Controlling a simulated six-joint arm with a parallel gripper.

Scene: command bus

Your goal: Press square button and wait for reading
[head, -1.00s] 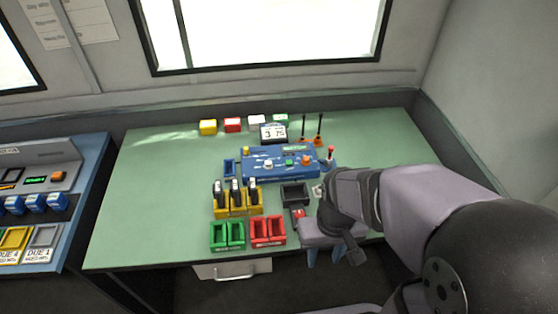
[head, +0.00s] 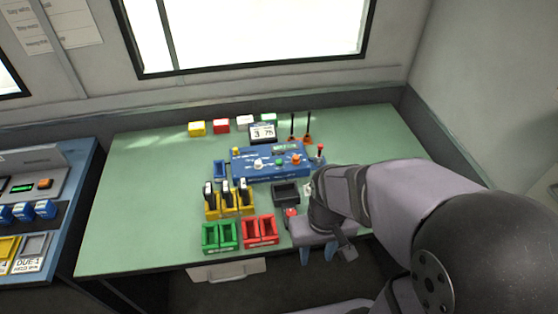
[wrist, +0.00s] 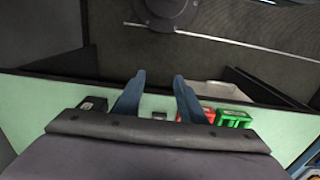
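A blue console (head: 242,171) lies on the green desk, with a white button (head: 258,164), a small green button (head: 279,163) and an orange button (head: 296,159) on top. The buttons are too small to tell which is square. A small display (head: 262,132) stands behind the console and seems to read 3 75. My gripper (head: 318,256) is at the desk's front edge, right of the red bins, well apart from the console. In the wrist view my gripper (wrist: 159,76) has its two blue fingers spread with nothing between them.
Yellow holders with black-topped items (head: 229,210), green bins (head: 219,247), red bins (head: 260,242) and a black tray (head: 286,200) stand before the console. A red-topped lever (head: 320,150) and two dark sticks (head: 306,126) stand at its right. The desk's left side is clear.

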